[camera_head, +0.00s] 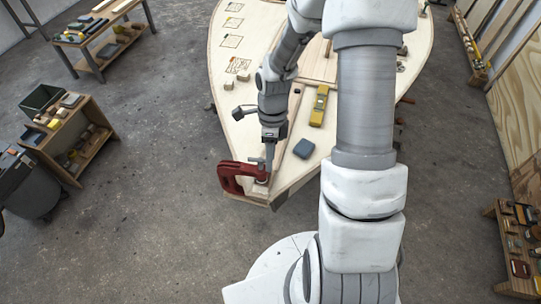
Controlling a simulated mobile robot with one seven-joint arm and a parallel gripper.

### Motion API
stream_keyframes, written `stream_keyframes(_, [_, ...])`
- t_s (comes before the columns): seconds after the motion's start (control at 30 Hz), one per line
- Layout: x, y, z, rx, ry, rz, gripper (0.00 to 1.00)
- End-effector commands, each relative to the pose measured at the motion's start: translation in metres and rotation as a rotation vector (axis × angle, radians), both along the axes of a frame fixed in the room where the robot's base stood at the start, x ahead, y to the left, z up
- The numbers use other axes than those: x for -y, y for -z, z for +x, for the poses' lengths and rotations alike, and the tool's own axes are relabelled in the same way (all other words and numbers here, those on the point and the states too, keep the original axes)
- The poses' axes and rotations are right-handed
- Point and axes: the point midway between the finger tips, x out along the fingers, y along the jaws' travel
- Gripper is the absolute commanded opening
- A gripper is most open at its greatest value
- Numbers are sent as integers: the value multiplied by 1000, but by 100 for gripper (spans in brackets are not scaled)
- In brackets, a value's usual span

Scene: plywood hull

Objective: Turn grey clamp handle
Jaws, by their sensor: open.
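A red C-clamp (232,178) sits at the near tip of the pale plywood hull (247,130), its body reaching out past the left edge. A small grey bar, apparently the clamp handle (257,161), shows on top of the clamp. My gripper (268,166) points down right at the handle, from above and behind. It is open. The fingers and the handle overlap in this small view. I cannot tell whether they touch or whether the handle lies between the fingers.
My arm hides part of the hull's right side. A wooden shelf unit (92,152) stands at left, another shelf (515,246) at lower right. The floor around the tip is clear.

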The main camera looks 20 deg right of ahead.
Motion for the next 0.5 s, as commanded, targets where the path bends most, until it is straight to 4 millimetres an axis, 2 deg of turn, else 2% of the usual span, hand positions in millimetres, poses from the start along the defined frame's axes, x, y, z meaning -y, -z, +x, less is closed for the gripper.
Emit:
stream_keyframes(0.03, [0,0,0,0,0,0,45])
stream_keyframes(0.2, [0,0,0,0,0,0,15])
stream_keyframes(0.3, [0,0,0,0,0,0,0])
stream_keyframes(0.5, [0,0,0,0,0,0,0])
